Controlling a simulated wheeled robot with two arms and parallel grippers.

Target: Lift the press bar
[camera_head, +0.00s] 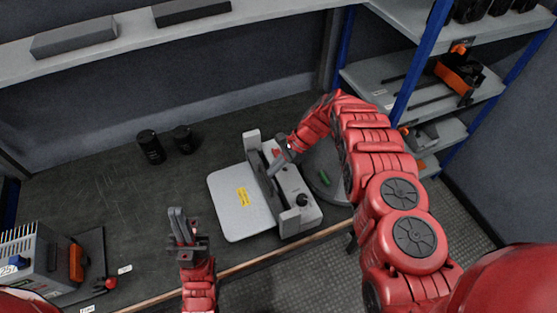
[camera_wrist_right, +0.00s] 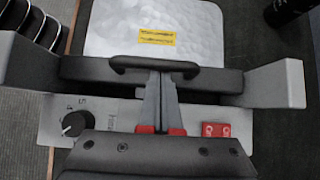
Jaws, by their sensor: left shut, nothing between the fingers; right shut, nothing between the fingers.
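The press bar (camera_wrist_right: 217,82) is a dark bar between two grey end posts of a sealing machine (camera_head: 297,186). Its black handle (camera_wrist_right: 155,64) faces the silver plate (camera_head: 241,203), which has a yellow label. The bar lies low across the machine beside the plate. My right gripper (camera_head: 277,163) is over the bar; in the right wrist view its shut fingers (camera_wrist_right: 160,78) reach to the middle of the handle. Their tips look hidden at the handle, and I cannot tell whether they touch it. My left gripper (camera_head: 178,213) is shut and empty, left of the plate.
Two black cylinders (camera_head: 151,147) stand at the back of the bench. A grey device (camera_head: 36,261) is at the left front. Shelves (camera_head: 400,82) stand at the right. The bench's left middle is clear.

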